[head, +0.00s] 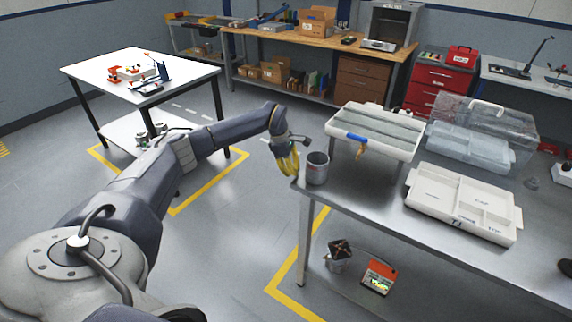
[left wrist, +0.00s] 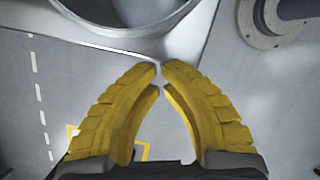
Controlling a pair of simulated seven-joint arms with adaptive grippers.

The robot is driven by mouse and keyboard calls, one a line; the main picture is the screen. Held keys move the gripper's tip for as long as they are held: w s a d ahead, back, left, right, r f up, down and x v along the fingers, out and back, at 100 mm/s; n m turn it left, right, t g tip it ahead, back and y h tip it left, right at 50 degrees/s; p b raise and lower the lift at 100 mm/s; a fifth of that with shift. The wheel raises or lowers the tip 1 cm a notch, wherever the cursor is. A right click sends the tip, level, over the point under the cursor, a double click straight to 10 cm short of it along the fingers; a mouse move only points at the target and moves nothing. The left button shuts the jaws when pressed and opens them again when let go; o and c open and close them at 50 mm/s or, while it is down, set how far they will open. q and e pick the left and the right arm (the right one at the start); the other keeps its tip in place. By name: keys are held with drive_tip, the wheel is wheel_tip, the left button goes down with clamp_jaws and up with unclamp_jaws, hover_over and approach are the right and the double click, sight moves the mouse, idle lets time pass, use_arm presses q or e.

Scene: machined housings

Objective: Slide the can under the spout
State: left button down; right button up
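The grey metal can (head: 317,170) stands upright at the left corner of the metal table. Its curved rim also shows at the top of the left wrist view (left wrist: 128,37). The brass spout (head: 360,150) sticks out from the front of a white basin (head: 376,145), to the right of the can and higher than the tabletop. My left gripper (head: 290,172) is just left of the can, past the table's edge. Its yellow fingers (left wrist: 160,66) come together at the tips with nothing between them. Whether they touch the can is unclear. My right gripper is out of view.
A white compartment tray (head: 462,222) lies right of the basin, with a clear lidded box (head: 470,160) behind it. The metal tabletop (head: 375,185) is clear between the can and the spout. A tin and an orange box (head: 378,276) are below the table.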

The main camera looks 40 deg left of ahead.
sight(336, 182)
use_arm(q)
drive_tip(key=shift+w+d, duration=0.2)
drive_tip(key=shift+d, duration=0.4)
drive_tip(key=shift+w+d, duration=0.2)
drive_tip(key=shift+d, duration=0.4)
drive_tip(key=w+d, duration=0.1)
drive_tip(key=d, duration=0.3)
drive_tip(key=w+d, duration=0.2)
drive_tip(key=d, duration=0.2)
drive_tip(key=w+d, duration=0.2)
drive_tip(key=d, duration=0.2)
drive_tip(key=shift+d, duration=0.35)
